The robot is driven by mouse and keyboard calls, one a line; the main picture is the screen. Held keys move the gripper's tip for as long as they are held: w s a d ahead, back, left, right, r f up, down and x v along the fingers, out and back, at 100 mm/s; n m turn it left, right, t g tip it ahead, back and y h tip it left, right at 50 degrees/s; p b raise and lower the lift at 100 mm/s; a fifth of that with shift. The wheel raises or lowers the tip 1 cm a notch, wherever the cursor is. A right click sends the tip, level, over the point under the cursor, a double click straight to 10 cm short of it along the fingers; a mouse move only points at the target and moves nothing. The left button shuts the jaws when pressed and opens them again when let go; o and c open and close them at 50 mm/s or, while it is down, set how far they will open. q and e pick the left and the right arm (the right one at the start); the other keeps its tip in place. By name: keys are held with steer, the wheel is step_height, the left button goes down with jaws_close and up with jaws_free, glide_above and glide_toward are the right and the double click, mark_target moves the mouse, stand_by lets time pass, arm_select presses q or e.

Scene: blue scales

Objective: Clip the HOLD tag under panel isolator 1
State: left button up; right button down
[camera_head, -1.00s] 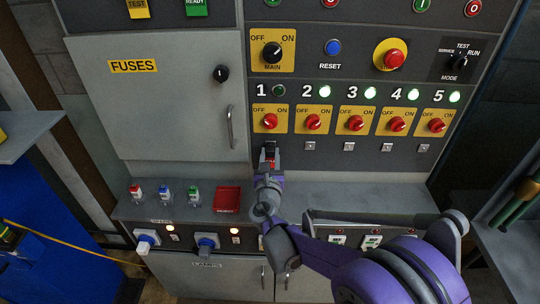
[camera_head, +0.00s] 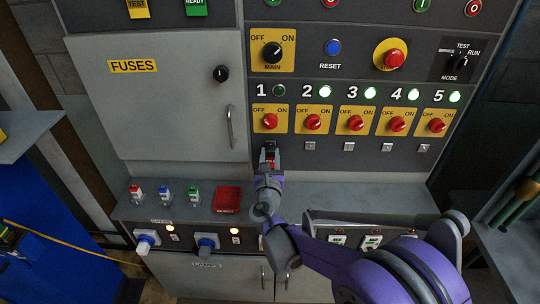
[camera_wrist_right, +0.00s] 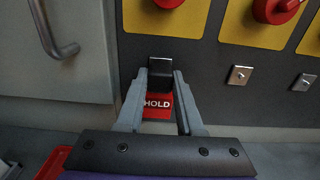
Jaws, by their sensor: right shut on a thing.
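The red HOLD tag (camera_wrist_right: 157,104) has a black clip on top (camera_wrist_right: 160,75) and is between the fingers of my right gripper (camera_wrist_right: 160,82) in the right wrist view. The fingers are shut on it. In the head view my right gripper (camera_head: 270,158) holds the tag upright below panel isolator 1 (camera_head: 270,121), a red knob on a yellow plate. The clip is against or just in front of the dark panel; I cannot tell if it touches. The small metal holder under isolator 1 is hidden. My left gripper is not in view.
Isolators 2 to 5 stand to the right, with small metal holders (camera_head: 348,146) under them. The fuse door handle (camera_head: 230,127) is just left of my gripper. A red tray (camera_head: 227,199) and small padlock-like items (camera_head: 165,194) are on the ledge below.

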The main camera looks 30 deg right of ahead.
steer(key=shift+w+d, duration=0.3)
steer(key=shift+w, duration=0.15)
stand_by(0.4)
steer(key=shift+c, duration=2.3)
jaws_free()
steer(key=v, duration=1)
steer(key=shift+s+a, duration=0.2)
steer(key=shift+s, duration=0.15)
